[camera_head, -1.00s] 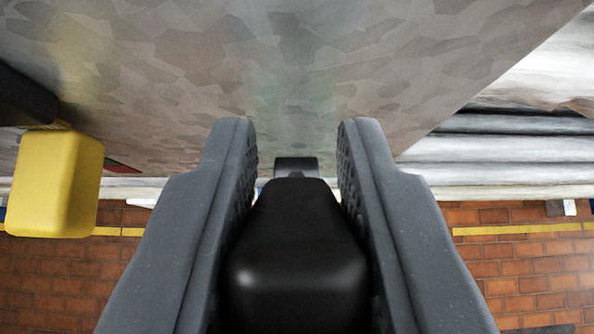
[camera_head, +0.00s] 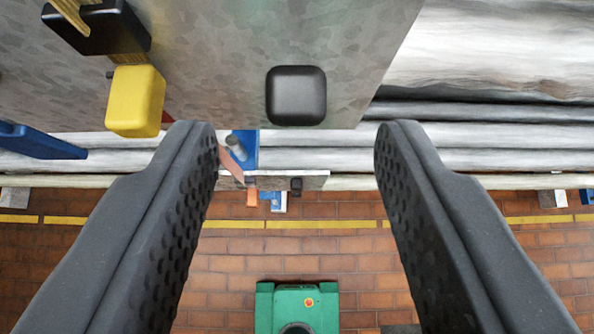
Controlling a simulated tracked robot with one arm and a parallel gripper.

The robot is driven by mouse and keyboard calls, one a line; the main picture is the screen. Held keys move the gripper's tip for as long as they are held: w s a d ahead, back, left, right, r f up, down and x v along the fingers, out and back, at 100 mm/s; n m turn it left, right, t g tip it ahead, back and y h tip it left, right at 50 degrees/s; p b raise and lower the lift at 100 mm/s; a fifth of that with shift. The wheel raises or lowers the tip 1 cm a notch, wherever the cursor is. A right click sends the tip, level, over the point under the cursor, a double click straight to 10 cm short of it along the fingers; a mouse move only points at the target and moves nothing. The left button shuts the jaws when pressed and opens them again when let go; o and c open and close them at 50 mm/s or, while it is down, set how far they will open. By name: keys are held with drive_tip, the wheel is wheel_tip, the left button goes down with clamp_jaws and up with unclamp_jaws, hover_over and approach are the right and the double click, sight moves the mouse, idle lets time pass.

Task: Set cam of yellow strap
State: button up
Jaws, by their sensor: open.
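A yellow block-shaped handle (camera_head: 136,100) sticks out from the grey mottled metal plate (camera_head: 215,60) at the upper left. Just above it is a black housing (camera_head: 100,28) with a strip of yellow strap (camera_head: 75,12) at its top, cut off by the picture edge. A black rounded knob (camera_head: 296,95) is on the plate near its lower edge. My gripper (camera_head: 294,130) is open wide and empty. The knob appears between and just beyond its fingertips, apart from both. The yellow handle lies left of the left finger. How the strap runs is hidden.
A blue bar (camera_head: 40,141) juts in at the left. Large silvery pipes (camera_head: 500,140) run behind the plate. A brick-patterned floor (camera_head: 230,265) with a yellow line lies below, with a green machine (camera_head: 297,306) at the bottom middle.

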drive_tip(key=shift+v, duration=2.7)
